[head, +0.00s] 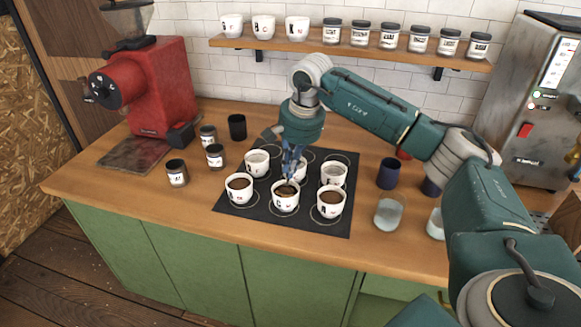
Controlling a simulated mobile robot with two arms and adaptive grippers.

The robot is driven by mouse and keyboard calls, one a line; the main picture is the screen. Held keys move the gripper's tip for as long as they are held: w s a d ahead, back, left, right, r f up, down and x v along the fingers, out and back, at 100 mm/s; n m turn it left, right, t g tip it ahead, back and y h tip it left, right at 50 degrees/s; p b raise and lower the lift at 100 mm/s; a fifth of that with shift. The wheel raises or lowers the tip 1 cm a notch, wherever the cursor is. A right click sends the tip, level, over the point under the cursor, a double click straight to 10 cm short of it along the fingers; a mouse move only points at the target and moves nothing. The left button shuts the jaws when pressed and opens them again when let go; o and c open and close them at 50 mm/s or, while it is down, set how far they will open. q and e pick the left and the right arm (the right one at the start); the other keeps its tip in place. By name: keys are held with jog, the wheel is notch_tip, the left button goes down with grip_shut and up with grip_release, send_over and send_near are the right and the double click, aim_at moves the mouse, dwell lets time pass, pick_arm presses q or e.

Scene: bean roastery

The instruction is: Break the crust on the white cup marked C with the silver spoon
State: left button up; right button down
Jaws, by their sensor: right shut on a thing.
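The white cup marked C (284,206) stands in the middle of the front row on the black mat (235,212), with brown coffee at its top. My right gripper (290,168) points down just above this cup and is shut on a thin silver spoon (286,182). Little of the spoon shows, and its lower end is at the cup's mouth. I cannot tell how deep it reaches into the coffee. My left gripper is not in view.
White cups stand close by on the mat, left (240,194), right (329,212) and behind (333,181). Small labelled jars (177,179) and a red grinder (155,90) are at left. A dark blue cup (388,173) and a glass (388,218) are at right.

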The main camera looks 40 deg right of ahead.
jog(key=shift+p+v, duration=1.25)
jog(key=shift+v, duration=0.9)
jog(key=p+v, duration=0.2)
jog(key=w+p+v, duration=0.1)
jog(key=p+v, duration=0.1)
jog(key=v, duration=0.1)
jog(key=shift+r, duration=0.1)
